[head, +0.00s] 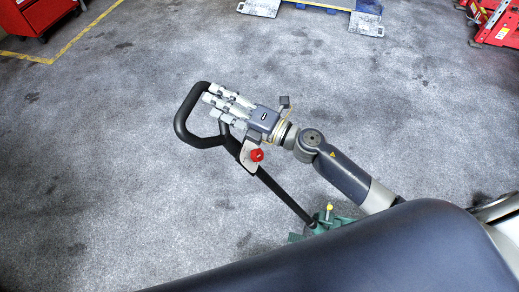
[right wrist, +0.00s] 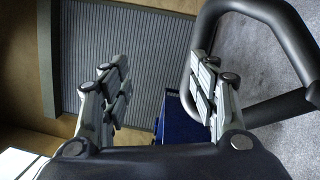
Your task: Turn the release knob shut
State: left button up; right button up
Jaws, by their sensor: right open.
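The trolley jack's black handle (head: 188,125) ends in a rounded loop, which also shows at the right of the right wrist view (right wrist: 270,12). A red knob (head: 257,155), taken as the release knob, sits on a pale plate below the loop. My right gripper (head: 216,104) is over the loop, its fingers pointing left, with the knob just below its wrist. In the right wrist view its fingers (right wrist: 160,88) are spread, with nothing visibly held between them. The right-hand finger overlaps the loop; contact cannot be told. The knob is not visible there. My left gripper is out of view.
The green jack body (head: 328,221), with a yellow part on top, is partly hidden behind my own dark body. A red cabinet (head: 40,15) stands top left, and red equipment (head: 495,22) top right. Grey floor around the handle is clear.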

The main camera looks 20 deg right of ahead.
jog(key=s+a+f+n+g+y, duration=0.1)
jog(key=s+a+f+n+g, duration=0.2)
jog(key=n+g, duration=0.5)
jog(key=n+g+h+p, duration=0.2)
jog(key=n+g+h, duration=0.1)
jog(key=n+h, duration=0.65)
send_near(259, 153)
jog(key=shift+m+h, duration=0.35)
jog(key=shift+m, duration=0.1)
jog(key=x, duration=0.3)
jog(key=p+x, duration=0.1)
jog(key=x, duration=0.5)
jog(key=shift+w+a+f+p, duration=0.1)
jog(key=shift+a+p, duration=0.2)
jog(key=shift+a, duration=0.05)
jog(key=c, duration=1.1)
